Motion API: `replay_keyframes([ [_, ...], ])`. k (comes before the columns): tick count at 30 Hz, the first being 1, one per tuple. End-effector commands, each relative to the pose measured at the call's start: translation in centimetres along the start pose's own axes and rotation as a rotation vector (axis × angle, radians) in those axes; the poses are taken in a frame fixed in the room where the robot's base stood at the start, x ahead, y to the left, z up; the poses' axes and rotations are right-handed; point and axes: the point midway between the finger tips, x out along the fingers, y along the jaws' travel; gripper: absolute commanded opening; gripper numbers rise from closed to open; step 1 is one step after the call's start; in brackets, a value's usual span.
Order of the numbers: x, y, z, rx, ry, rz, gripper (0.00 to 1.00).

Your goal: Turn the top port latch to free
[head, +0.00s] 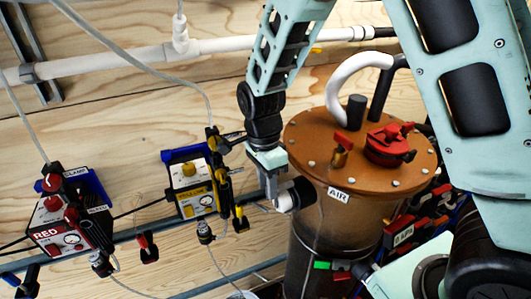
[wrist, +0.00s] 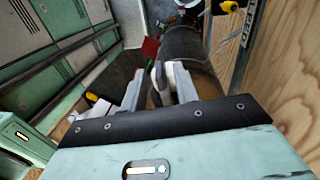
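A brown round lid (head: 310,150) covers a dark cylindrical tank (head: 335,240) labelled AIR. A red cap with a raised red grip (head: 388,146) sits on the lid's right side. A smaller brass fitting with a red lever (head: 341,148) stands nearer the front. I cannot tell for sure which red part is the top port latch, and no free marking is readable.
A white curved hose (head: 345,75) and dark pipes rise from the lid's back. A yellow pump box (head: 195,190) and a red-labelled box (head: 70,225) are mounted at left. Red valve handles (head: 405,235) crowd the tank's right. Plywood wall lies behind.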

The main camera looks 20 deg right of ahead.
Motion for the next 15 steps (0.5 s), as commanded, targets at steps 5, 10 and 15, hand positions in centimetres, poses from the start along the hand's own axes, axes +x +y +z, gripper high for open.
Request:
replay_keyframes([
  [5, -3.4, -0.2, 0.1, -0.002, -0.003, -0.008, 0.3],
  [10, -7.4, -0.1, 0.0, -0.001, -0.003, -0.008, 0.3],
  [15, -11.3, -0.1, 0.0, -0.001, -0.002, -0.007, 0.3],
])
